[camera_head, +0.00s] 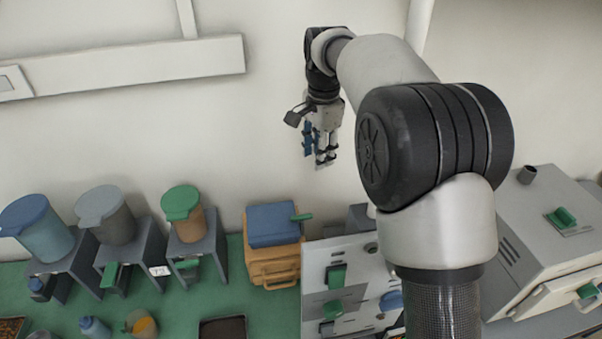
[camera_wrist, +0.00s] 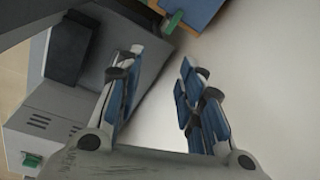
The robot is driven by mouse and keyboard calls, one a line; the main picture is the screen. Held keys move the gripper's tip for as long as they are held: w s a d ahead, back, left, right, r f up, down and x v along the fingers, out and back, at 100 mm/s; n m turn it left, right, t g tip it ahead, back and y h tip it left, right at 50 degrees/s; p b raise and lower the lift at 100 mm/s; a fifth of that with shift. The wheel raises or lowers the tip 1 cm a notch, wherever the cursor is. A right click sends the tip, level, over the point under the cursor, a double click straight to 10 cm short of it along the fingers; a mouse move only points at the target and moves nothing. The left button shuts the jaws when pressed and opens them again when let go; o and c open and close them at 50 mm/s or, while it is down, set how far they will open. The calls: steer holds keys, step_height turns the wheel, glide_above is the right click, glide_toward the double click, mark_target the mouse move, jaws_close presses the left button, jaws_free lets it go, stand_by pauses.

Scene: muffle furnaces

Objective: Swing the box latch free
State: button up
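The box (camera_head: 272,266) is tan-orange with a blue lid (camera_head: 272,225) and stands on the green bench top. A green latch (camera_head: 301,217) sticks out from the right side of the lid. In the wrist view the blue lid (camera_wrist: 192,8) and the green latch (camera_wrist: 173,22) show at the top edge, beyond my fingertips; most of the box is out of frame. My gripper (camera_head: 325,160) is high in front of the wall, above and to the right of the box. Its blue-padded fingers (camera_wrist: 163,63) are apart, with nothing between them.
Several lidded canisters on grey stands, one with a green lid (camera_head: 181,202), are left of the box. A grey panel unit with green handles (camera_head: 336,276) is close on its right. A grey furnace (camera_head: 545,235) stands far right. The wall space around my gripper is clear.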

mark_target(300, 216)
steer(key=w+a+f+m+g, duration=0.1)
steer(key=w+a+f+m, duration=0.35)
steer(key=f, duration=0.65)
steer(key=shift+n, duration=0.45)
steer(key=f, duration=0.5)
steer(key=f+b, duration=0.1)
steer(key=f, duration=1.1)
steer(key=shift+w, duration=0.4)
jaws_close()
